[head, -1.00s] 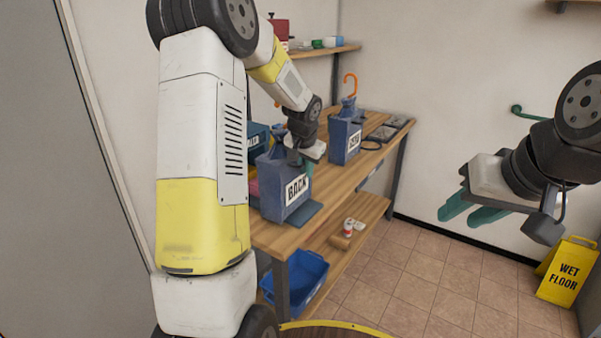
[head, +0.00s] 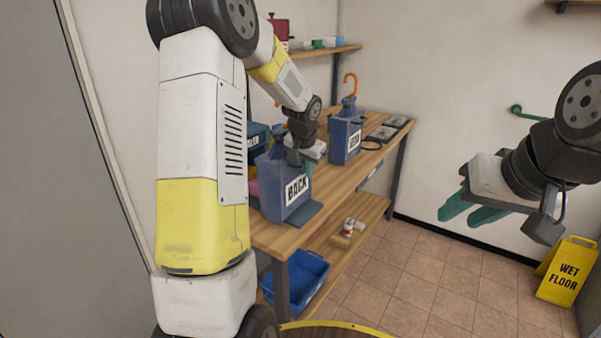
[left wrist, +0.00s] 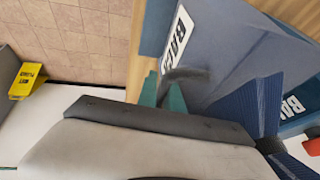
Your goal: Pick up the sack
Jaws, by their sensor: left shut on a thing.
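A blue sack (head: 272,185) with a white label reading BACK stands upright at the near end of the wooden workbench. My left gripper (head: 306,163) is at the sack's upper right side and shut on it. In the left wrist view the teal fingertips (left wrist: 164,94) lie against the sack (left wrist: 235,65), by a dark strap-like piece near the label; exactly what part they pinch is unclear. My right gripper (head: 470,209) is in the air at the right, away from the bench, its teal fingers apart and empty.
A second blue sack (head: 346,138) with an orange hook stands further back on the workbench (head: 345,178). Flat dark items (head: 385,131) lie beyond it. A blue crate (head: 305,282) is below the bench. A yellow wet-floor sign (head: 567,272) stands at the right; the tiled floor between is clear.

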